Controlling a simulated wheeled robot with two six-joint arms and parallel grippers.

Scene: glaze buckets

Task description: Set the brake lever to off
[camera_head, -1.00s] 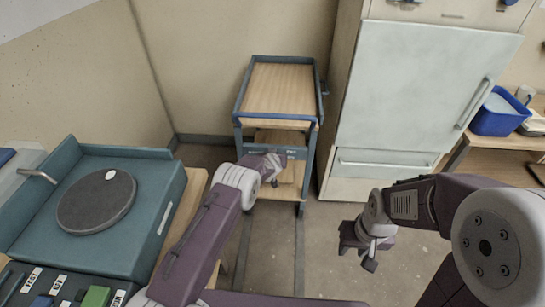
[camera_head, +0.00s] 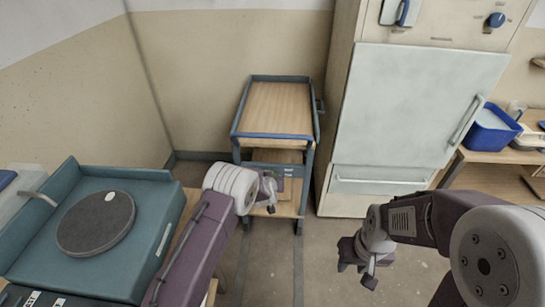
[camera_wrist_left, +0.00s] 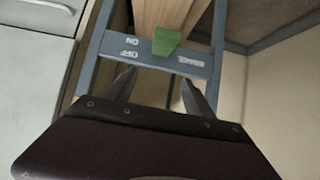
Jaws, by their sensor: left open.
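The brake lever (camera_wrist_left: 166,41) is a green block on the blue-grey end plate (camera_wrist_left: 145,52) of the cart. Upside-down ON and OFF labels show left of it in the left wrist view; I cannot tell which one it is set to. In the head view the cart (camera_head: 277,136) stands against the back wall, and my left arm partly covers its plate. My left gripper (camera_wrist_left: 160,82) is open and empty, its fingertips just short of the plate and lever. My right gripper (camera_head: 357,272) hangs empty over the floor, its fingers apart.
A tall pale cabinet (camera_head: 420,110) stands close right of the cart. A teal bench unit with a dark round disc (camera_head: 96,222) is at left. A blue bin (camera_head: 490,130) sits on a wooden table at right. Floor is free before the cabinet.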

